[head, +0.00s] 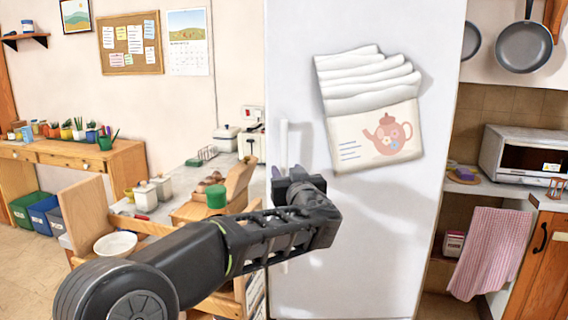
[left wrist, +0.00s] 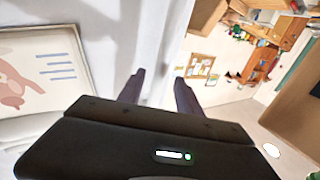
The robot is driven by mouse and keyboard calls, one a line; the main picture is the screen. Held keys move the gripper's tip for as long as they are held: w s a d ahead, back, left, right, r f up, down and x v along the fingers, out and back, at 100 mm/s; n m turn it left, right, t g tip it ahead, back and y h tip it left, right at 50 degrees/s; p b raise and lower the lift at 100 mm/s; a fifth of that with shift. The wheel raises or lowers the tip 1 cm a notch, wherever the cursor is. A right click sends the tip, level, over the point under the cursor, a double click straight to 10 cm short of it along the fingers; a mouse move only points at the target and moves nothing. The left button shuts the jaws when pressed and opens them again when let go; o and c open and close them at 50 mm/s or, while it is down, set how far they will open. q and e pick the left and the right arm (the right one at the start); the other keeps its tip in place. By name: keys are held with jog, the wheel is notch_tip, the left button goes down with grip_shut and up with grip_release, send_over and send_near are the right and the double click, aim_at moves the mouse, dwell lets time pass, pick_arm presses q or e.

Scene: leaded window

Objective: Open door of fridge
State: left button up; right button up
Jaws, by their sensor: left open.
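The fridge (head: 345,240) is tall and white and fills the middle of the head view. Its door looks shut. A thin white vertical handle (head: 284,140) runs along the door's left side. My left gripper (head: 286,174) is at the handle, about midway along it, and hides part of it. In the left wrist view the two fingers of my left gripper (left wrist: 160,88) are spread apart, with the pale door edge area between and beyond them. I cannot tell whether either finger touches the handle. My right gripper is not in view.
A paper holder with a teapot picture (head: 372,110) is on the fridge door. Left of the fridge is a cluttered counter with a white bowl (head: 115,244) and canisters. Right are a toaster oven (head: 525,152) and a hanging pink towel (head: 490,250). Floor shows at the far left.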

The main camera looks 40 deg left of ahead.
aim_at(285, 167)
pick_arm(q)
jog(key=p+x, duration=0.1)
jog(key=x, duration=0.3)
jog(key=shift+w+a, duration=0.1)
jog(key=shift+c, duration=0.4)
grip_shut()
dwell(0.9)
